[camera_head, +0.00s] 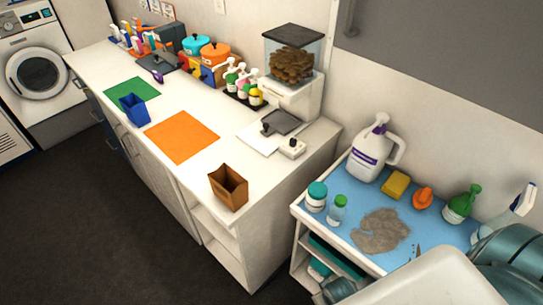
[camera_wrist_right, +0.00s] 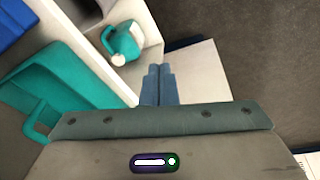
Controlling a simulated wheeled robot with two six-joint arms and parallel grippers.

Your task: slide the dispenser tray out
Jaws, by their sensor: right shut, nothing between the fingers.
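The dispenser (camera_head: 292,97) stands at the right end of the white counter, with a clear bin of brown pieces on a white base. A dark grey tray-like piece (camera_head: 283,121) lies at the front of its base, with a small black knob beside it; I cannot tell how far it extends inside. My right gripper (camera_wrist_right: 158,84) shows in the wrist view, its fingers closed together with nothing between them. It is low, near white shelving, away from the dispenser. My left gripper is in neither view.
The counter (camera_head: 200,185) holds an orange mat (camera_head: 182,138), a brown box (camera_head: 228,187) and pump bottles. A blue-topped cart (camera_head: 350,215) with bottles stands at right, near my arm. In the wrist view, a teal bin (camera_wrist_right: 65,85) and teal jug (camera_wrist_right: 122,42) are close to my gripper.

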